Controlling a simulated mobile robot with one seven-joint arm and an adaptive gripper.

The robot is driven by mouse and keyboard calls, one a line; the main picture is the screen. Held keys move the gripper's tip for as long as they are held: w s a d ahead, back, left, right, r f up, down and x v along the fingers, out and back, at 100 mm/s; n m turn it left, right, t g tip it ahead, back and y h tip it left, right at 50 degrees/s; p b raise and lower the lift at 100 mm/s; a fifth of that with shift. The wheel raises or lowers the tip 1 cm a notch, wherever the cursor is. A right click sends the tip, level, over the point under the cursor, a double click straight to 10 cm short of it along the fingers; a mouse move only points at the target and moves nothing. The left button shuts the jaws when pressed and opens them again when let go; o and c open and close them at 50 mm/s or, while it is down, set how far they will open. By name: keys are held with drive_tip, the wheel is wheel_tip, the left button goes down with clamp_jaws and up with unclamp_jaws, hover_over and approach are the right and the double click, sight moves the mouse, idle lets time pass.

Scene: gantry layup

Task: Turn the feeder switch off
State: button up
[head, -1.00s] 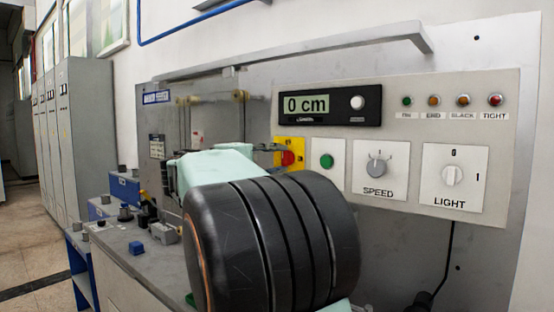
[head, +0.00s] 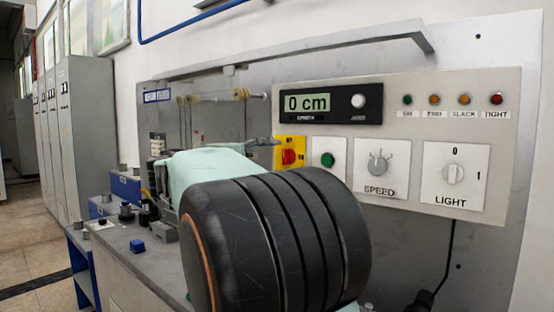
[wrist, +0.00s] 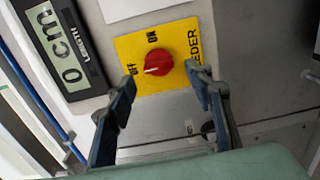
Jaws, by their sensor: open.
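The feeder switch is a red rotary knob (wrist: 158,62) on a yellow plate (wrist: 183,38) with the words ON, OFF and FEEDER. Its white mark sits on the side of the knob towards the word OFF. In the head view the knob (head: 289,157) shows at the right end of my gripper (head: 264,142), on the yellow plate (head: 290,142). In the wrist view my gripper (wrist: 164,82) is open, with one fingertip on each side of the knob's lower edge and nothing between them. Both fingertips appear apart from the knob.
The panel (head: 400,128) also holds a length display (head: 308,103) reading 0 cm, a green button (head: 327,159), a SPEED dial (head: 378,163) and a LIGHT switch (head: 453,173). Small indicator lamps sit above them. A grey bench (head: 120,240) with small parts is at left.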

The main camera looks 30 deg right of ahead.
drive_tip(key=v, duration=0.9)
drive_tip(key=shift+a, duration=0.25)
drive_tip(key=shift+s+d, duration=0.1)
